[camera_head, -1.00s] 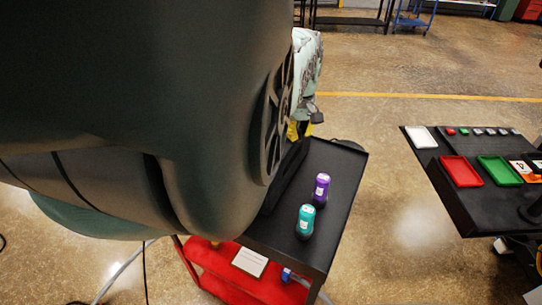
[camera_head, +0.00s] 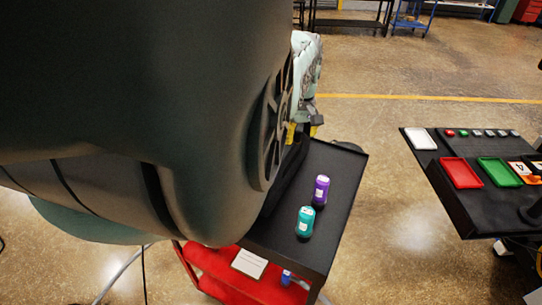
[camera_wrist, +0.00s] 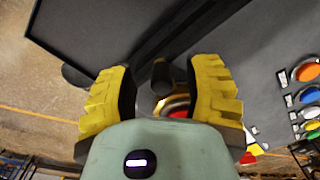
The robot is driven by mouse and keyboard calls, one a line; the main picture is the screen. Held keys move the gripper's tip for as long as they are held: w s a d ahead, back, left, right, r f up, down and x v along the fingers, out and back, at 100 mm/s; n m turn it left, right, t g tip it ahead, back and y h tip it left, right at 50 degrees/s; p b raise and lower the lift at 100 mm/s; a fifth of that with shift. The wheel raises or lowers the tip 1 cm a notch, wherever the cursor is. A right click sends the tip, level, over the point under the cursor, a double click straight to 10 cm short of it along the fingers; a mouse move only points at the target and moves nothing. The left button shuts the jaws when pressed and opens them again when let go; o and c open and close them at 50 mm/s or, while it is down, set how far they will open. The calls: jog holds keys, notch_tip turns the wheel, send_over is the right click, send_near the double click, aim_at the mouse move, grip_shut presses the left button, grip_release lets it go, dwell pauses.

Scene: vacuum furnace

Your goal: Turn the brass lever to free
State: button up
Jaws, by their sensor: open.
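My gripper (camera_wrist: 163,75) has two yellow ribbed fingers with dark inner pads, spread apart in the wrist view. Between them shows a brass-coloured curved part (camera_wrist: 172,102) with red below it, partly hidden by the gripper body. A dark rounded knob or post (camera_wrist: 161,76) stands just above it, also between the fingers. I cannot tell whether the fingers touch either, or which way the lever points.
A black-topped red cart (camera_head: 335,170) holds a purple bottle (camera_head: 321,188) and a teal bottle (camera_head: 305,220). A dark table at right carries a red tray (camera_head: 461,171) and a green tray (camera_head: 499,171). The floor between is clear. Several coloured round parts line the wrist view's right edge.

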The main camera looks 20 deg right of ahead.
aim_at(298, 131)
jog(key=shift+r, duration=0.15)
jog(key=shift+w+r, duration=0.1)
jog(key=shift+r, duration=0.6)
jog(key=shift+a+r, duration=0.1)
jog(key=shift+r, duration=0.5)
notch_tip(298, 131, up, 9)
jog(key=shift+r, duration=0.1)
